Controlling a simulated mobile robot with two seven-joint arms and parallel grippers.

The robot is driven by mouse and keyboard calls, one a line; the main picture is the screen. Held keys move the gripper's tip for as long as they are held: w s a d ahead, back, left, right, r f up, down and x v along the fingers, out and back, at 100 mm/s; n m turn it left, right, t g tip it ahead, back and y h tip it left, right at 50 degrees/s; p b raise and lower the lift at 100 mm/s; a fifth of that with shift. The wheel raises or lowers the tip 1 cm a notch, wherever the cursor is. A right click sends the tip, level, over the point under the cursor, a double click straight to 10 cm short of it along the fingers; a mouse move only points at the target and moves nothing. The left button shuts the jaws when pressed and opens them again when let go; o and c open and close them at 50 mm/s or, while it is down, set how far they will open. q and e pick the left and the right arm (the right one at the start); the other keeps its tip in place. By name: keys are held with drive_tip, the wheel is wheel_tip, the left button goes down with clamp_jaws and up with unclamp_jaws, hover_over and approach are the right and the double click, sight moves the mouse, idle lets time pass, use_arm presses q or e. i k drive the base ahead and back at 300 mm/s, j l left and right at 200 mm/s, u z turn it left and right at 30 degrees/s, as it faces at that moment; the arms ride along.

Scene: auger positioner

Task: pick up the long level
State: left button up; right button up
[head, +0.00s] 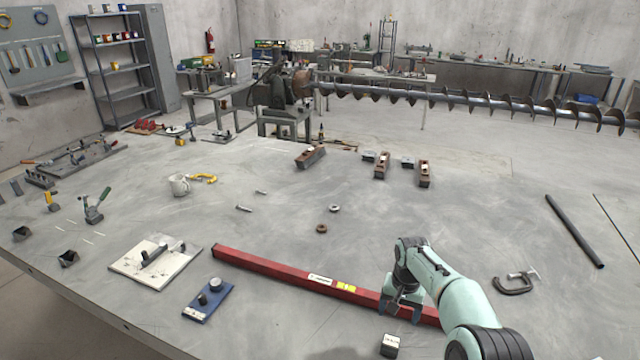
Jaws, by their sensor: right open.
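The long level (290,273) is a long red bar with a white label and a yellow patch. It lies on the grey table (300,225), running from the middle toward the lower right. My right gripper (402,308) points down over the right part of the level, with its fingers apart near the bar. The arm hides some of that end. I cannot tell whether the fingers touch the bar. My left gripper is not in view.
A blue plate (208,300) and a white board (155,262) lie to the left. A C-clamp (515,283) and a dark rod (574,231) lie to the right. Two nuts lie behind the level.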

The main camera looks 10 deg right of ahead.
sight(367, 298)
drive_tip(key=k, duration=1)
